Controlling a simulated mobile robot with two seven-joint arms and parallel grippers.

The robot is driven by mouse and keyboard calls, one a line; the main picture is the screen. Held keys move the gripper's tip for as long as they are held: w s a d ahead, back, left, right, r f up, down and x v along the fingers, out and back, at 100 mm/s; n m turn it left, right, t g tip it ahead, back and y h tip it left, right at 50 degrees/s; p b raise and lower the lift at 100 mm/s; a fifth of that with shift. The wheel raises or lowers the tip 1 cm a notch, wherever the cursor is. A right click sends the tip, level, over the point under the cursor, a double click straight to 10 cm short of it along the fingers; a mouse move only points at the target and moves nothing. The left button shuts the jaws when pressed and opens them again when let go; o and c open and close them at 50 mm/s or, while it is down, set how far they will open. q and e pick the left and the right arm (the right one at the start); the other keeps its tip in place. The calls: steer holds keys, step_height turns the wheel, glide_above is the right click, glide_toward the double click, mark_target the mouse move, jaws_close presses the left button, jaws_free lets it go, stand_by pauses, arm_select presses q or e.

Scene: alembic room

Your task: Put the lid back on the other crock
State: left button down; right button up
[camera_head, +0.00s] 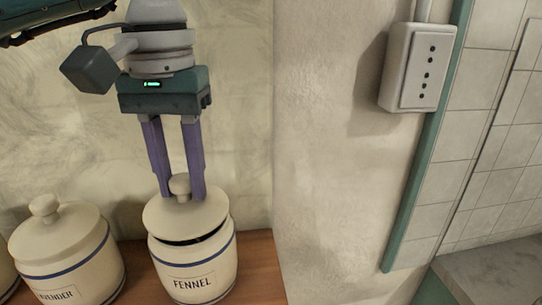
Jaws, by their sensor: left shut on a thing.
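My left gripper (180,186) comes down from above and is shut on the knob of a cream lid (160,219). The lid sits over the mouth of the crock labelled FENNEL (205,265). It is tilted and off to the left, and a dark gap shows at the front and right of the rim. Whether the lid touches the rim cannot be told. A second crock (85,282), its label partly readable as "…VENDER", stands to the left with its own knobbed lid (58,232) seated on it. My right gripper is not in view.
The crocks stand on a wooden shelf (262,268) against a pale wall. A sliver of another crock shows at the left edge. The wall juts out right of the fennel crock, with a grey socket box (417,68) higher up. Tiles and a grey ledge (490,272) lie farther right.

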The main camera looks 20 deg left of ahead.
arm_select(q)
steer(key=shift+f+b, duration=0.6)
steer(key=shift+b, duration=0.7)
stand_by(1.4)
stand_by(0.3)
steer(key=shift+c, duration=2.4)
jaws_free()
steer(key=shift+f+b, duration=0.3)
steer(key=shift+f, duration=0.05)
steer(key=shift+r+p, duration=0.3)
steer(key=shift+r, duration=0.4)
steer(key=o, duration=0.3)
